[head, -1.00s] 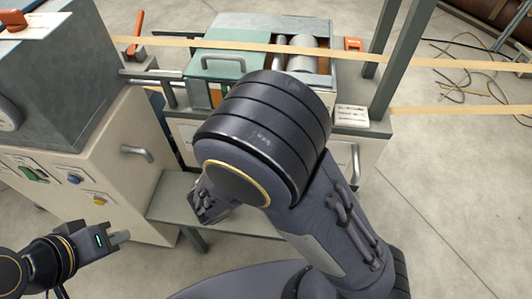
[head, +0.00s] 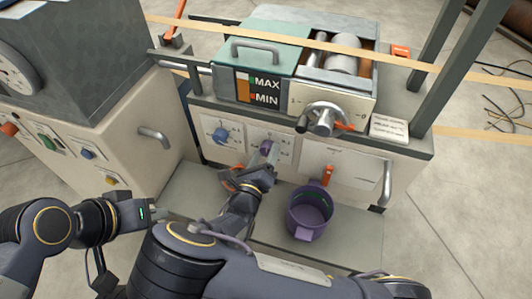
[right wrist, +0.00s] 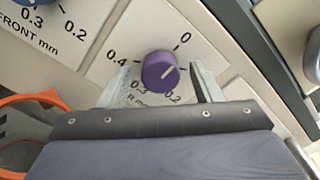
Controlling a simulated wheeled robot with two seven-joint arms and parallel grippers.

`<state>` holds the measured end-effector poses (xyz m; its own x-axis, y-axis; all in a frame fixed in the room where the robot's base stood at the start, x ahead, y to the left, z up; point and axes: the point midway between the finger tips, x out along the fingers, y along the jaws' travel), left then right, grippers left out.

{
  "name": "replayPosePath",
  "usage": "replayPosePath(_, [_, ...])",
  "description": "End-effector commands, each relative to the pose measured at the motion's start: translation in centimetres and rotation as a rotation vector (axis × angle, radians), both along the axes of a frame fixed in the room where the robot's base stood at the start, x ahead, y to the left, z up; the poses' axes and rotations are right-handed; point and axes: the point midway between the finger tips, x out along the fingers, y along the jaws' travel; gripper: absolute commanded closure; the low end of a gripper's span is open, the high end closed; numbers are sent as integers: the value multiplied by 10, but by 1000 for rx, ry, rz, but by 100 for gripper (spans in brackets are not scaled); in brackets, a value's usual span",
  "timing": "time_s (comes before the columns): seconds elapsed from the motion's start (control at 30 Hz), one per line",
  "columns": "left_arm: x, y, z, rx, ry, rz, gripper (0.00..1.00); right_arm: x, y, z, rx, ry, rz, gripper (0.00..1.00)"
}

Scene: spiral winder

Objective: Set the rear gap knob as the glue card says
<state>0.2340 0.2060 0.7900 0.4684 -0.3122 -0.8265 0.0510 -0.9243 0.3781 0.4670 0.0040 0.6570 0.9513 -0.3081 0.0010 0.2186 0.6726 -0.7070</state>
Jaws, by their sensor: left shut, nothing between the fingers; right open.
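The purple rear gap knob (head: 265,147) is on the pale front panel of the glue unit. In the right wrist view the knob (right wrist: 160,70) sits between the two fingers of my open right gripper (right wrist: 162,88), with no clear contact. Its white line slants to the upper right, roughly toward 0. The scale shows 0, 0.4, 0.3 and 0.2; a finger covers part of it. In the head view my right gripper (head: 260,166) is just in front of the knob. My left gripper (head: 152,213) is shut and empty, low at left. A white card (head: 388,128) has unreadable text.
A blue knob (head: 220,134) on a front-gap dial is left of the purple one. A purple bucket (head: 310,212) stands on the shelf below right. A crank (head: 322,118) juts out above. An orange loop (right wrist: 30,118) is left of my right gripper.

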Motion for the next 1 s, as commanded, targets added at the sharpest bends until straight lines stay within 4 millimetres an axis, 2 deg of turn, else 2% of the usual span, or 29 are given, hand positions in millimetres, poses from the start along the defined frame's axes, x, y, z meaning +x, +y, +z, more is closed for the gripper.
replayPosePath(0.13, [0,0,-2,0,0,0,100,9,-3,0,0,1,-1,41])
replayPosePath(0.4, [0,0,-1,0,0,0,100,10,-4,0,0,1,-1,43])
replayPosePath(0.73, [0,0,-1,0,0,0,100,10,-4,0,0,1,-1,86])
replayPosePath(1.0, [0,0,-2,0,0,0,100,10,-4,0,25,-7,-1,86])
